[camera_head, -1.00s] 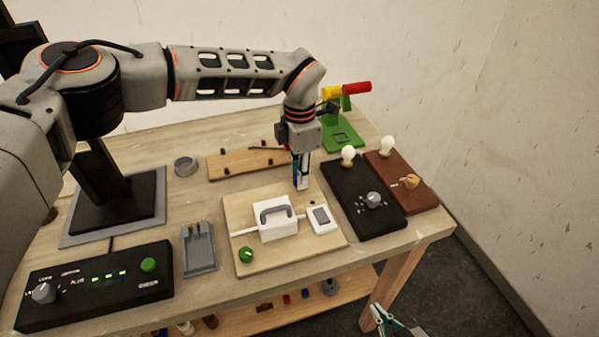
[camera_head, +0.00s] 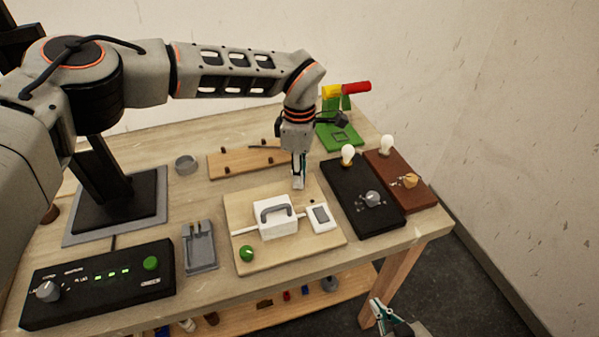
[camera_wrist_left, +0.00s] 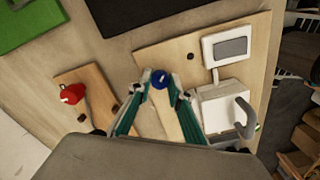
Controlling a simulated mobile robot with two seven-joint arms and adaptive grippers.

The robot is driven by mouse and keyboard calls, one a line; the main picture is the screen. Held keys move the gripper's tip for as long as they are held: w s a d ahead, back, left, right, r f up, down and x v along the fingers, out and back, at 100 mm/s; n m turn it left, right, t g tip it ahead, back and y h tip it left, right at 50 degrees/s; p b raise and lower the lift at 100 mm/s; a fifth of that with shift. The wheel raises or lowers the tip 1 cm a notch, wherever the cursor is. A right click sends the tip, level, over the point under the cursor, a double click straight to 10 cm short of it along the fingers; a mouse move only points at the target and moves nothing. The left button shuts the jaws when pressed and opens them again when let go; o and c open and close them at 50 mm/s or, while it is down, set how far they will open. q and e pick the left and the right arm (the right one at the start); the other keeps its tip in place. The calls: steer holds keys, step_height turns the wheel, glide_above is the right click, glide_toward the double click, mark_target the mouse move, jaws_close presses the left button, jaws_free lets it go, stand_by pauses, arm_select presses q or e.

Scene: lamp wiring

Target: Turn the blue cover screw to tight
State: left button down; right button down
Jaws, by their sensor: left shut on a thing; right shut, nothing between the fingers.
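The blue cover screw (camera_wrist_left: 160,78) shows in the left wrist view as a small round blue head with a pale mark. My left gripper (camera_wrist_left: 163,82) is pointing down with its fingertips on both sides of the screw, shut on it. In the head view, the left gripper (camera_head: 299,184) stands at the back of the light wooden board (camera_head: 263,261), and its fingers hide the screw. The white box with a grey handle (camera_head: 276,223) sits in front of it on the board. My right gripper (camera_head: 388,317) is low at the bottom edge, away from the table, shut and empty.
A white switch (camera_head: 321,219) and a green knob (camera_head: 246,254) are on the same board. A black lamp base (camera_head: 358,208) stands close on the right, with a brown one (camera_head: 402,187) beyond. A wooden strip (camera_head: 232,162) lies behind.

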arm_select(q)
steer(key=shift+w+r, duration=0.1)
steer(key=shift+r, duration=0.05)
steer(key=c, duration=1.8)
jaws_free()
steer(key=shift+c, duration=0.2)
step_height(320, 180, up, 12)
